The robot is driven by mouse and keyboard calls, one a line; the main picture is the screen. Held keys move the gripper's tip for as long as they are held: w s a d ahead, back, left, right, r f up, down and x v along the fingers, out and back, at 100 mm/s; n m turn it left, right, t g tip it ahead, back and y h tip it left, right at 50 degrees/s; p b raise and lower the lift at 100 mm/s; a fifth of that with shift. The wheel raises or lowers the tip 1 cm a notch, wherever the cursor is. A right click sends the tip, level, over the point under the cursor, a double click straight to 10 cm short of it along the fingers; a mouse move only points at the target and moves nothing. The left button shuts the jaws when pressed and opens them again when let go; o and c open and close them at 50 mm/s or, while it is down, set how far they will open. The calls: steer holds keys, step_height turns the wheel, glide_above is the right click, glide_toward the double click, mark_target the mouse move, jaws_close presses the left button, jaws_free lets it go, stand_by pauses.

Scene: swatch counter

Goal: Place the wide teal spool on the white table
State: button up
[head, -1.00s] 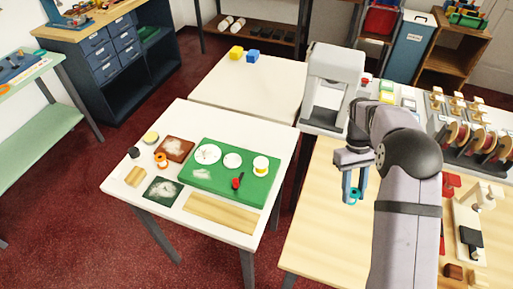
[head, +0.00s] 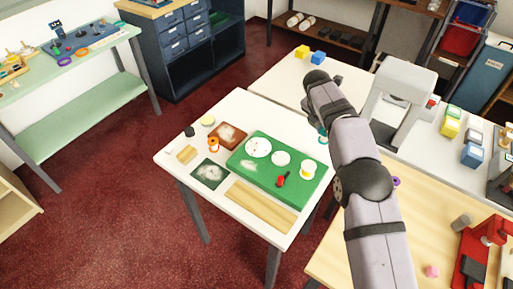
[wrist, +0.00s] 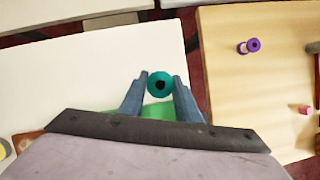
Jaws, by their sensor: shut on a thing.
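The teal spool (wrist: 159,86) is held between the two fingers of my gripper (wrist: 159,77) in the wrist view, its round end with a dark centre hole facing the camera. In the head view only a sliver of the spool (head: 322,136) shows beside my arm, which hides the gripper. The white table (head: 238,104) stands in the middle of the head view, and its bare top (wrist: 70,80) fills the left of the wrist view. The spool is above this table's right part; its exact height is unclear.
A purple spool (wrist: 249,46) is on the wooden table at right.

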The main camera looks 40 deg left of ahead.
steer(key=s+a+r+n+y, duration=0.2)
steer(key=a+n, duration=0.4)
steer(key=a, duration=0.2)
steer(key=shift+w+f+p, duration=0.2)
steer(key=shift+f+p, duration=0.9)
steer(key=shift+f, duration=3.75)
steer(key=shift+f, duration=0.15)
steer(key=o, duration=1.1)
steer(key=shift+o, duration=0.2)
steer(key=shift+v, duration=0.75)
steer(key=b+v, duration=0.3)
steer(key=v, duration=0.7)
steer(key=shift+r, duration=0.45)
steer(key=shift+s+d, duration=0.1)
